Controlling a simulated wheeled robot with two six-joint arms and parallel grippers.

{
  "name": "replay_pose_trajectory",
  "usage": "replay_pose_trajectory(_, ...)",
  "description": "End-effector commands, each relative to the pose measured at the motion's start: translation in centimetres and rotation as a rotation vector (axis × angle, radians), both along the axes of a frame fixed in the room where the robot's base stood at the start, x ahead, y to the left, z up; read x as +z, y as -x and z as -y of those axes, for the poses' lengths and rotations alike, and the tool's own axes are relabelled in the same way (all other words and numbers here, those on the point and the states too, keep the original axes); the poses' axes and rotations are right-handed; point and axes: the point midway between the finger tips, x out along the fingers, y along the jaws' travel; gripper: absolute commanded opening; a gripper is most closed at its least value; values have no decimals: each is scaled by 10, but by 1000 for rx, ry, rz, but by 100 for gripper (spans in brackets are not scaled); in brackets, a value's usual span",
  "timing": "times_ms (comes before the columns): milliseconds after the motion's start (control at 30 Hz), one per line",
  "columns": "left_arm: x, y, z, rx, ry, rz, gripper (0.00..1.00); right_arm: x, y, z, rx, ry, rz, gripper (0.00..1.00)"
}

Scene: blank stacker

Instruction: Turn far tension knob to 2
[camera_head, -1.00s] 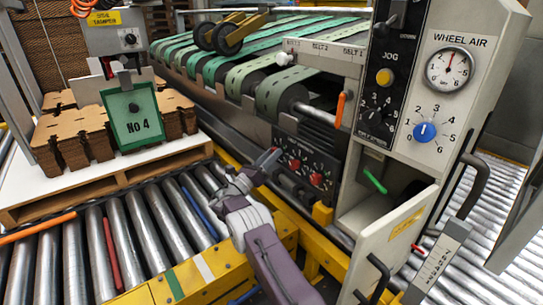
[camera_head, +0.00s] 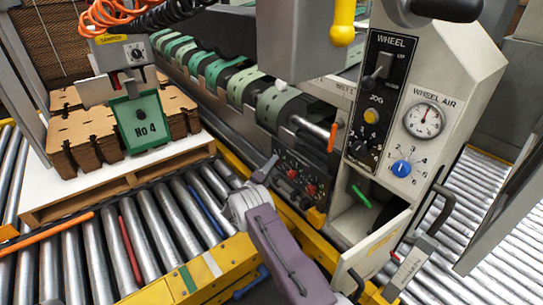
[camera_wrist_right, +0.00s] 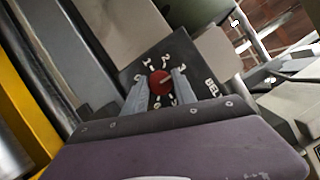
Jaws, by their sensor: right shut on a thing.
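The dark tension panel (camera_head: 296,182) on the machine's side carries red knobs (camera_head: 311,190). My right gripper (camera_head: 266,168) reaches its far left end, where my fingers hide the knob they are at. In the right wrist view, a round red knob (camera_wrist_right: 160,84) sits on a dark dial plate (camera_wrist_right: 148,60) with white numbers; 1, 2 and 3 show along its upper side. My fingers close on it from both sides. A pale pointer mark on the knob seems to point right and slightly up, roughly toward the 3; its exact setting is unclear. My left gripper is out of view.
The upright control box (camera_head: 436,80) with a pressure gauge (camera_head: 424,121) and a blue knob (camera_head: 401,168) stands right of the panel. A yellow rail (camera_head: 178,288) and rollers (camera_head: 92,252) lie near my arm. A pallet (camera_head: 135,183) holds stacked cardboard at left.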

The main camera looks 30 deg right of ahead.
Motion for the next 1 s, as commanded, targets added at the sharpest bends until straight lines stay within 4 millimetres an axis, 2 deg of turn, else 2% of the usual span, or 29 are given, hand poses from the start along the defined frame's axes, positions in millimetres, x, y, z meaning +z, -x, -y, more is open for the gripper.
replay_pose_trajectory(33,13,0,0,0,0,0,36,6,1,0,-1,2,-45,0)
replay_pose_trajectory(400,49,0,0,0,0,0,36,5,1,0,0,28,-388,0)
replay_pose_trajectory(700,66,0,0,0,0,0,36,4,1,0,0,45,-614,0)
replay_pose_trajectory(1000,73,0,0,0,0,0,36,2,0,0,1,56,-745,0)
